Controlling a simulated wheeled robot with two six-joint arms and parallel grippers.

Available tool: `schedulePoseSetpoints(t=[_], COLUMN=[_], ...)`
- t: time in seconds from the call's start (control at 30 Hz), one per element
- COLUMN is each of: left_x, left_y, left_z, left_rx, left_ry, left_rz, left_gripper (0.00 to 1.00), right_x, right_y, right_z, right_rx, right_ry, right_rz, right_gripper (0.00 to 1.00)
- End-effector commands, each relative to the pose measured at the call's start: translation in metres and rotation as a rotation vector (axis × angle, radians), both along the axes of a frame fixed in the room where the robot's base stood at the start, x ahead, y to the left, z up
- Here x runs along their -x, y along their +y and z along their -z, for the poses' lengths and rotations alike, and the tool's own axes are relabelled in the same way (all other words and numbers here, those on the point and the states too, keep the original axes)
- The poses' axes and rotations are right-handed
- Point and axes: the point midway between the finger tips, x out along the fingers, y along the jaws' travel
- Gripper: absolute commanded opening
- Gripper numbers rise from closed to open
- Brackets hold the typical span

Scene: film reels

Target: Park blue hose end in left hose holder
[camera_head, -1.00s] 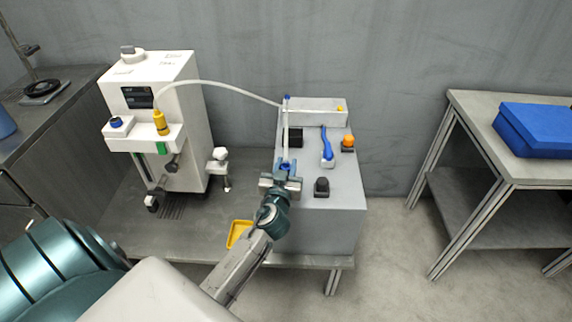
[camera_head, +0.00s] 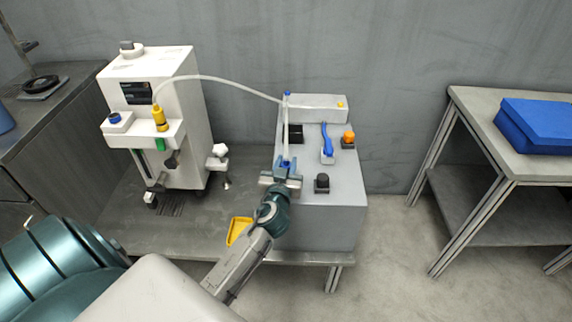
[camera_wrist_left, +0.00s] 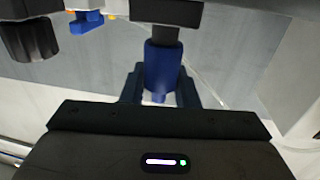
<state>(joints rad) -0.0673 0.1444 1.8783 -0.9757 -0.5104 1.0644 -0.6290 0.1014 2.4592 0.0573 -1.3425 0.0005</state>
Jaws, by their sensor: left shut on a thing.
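My left gripper (camera_head: 281,176) is shut on the blue hose end (camera_head: 285,162), at the left front edge of the grey box (camera_head: 340,207). In the left wrist view the blue hose end (camera_wrist_left: 162,68) sits between the fingers, with a dark neck and block (camera_wrist_left: 166,12) in line beyond it; I cannot tell whether they touch. A pale hose runs up from the hose end to a blue fitting (camera_head: 287,94). A black block (camera_head: 295,133) on the box is just beyond the gripper. I cannot tell which part is the left hose holder. My right gripper is not in view.
A white machine (camera_head: 185,90) at the left bears a yellow hose end (camera_head: 159,118) and a blue ring (camera_head: 114,117). The box carries a blue lever (camera_head: 327,143), a black knob (camera_head: 322,182) and an orange knob (camera_head: 348,137). A yellow tray (camera_head: 239,229) lies in front.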

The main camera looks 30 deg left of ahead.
Motion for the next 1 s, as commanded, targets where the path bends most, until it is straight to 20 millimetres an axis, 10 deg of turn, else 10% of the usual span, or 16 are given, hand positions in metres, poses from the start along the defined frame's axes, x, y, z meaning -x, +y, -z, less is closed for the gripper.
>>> schedulePoseSetpoints(t=[1.0], left_x=[0.0000], left_y=[0.0000], left_z=[-0.0001], left_rx=[0.000], left_ry=[0.000], left_rz=[0.000], left_gripper=[0.04], right_x=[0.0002], right_y=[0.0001], right_z=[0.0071], right_rx=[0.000], right_ry=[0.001], right_rz=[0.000], right_gripper=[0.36])
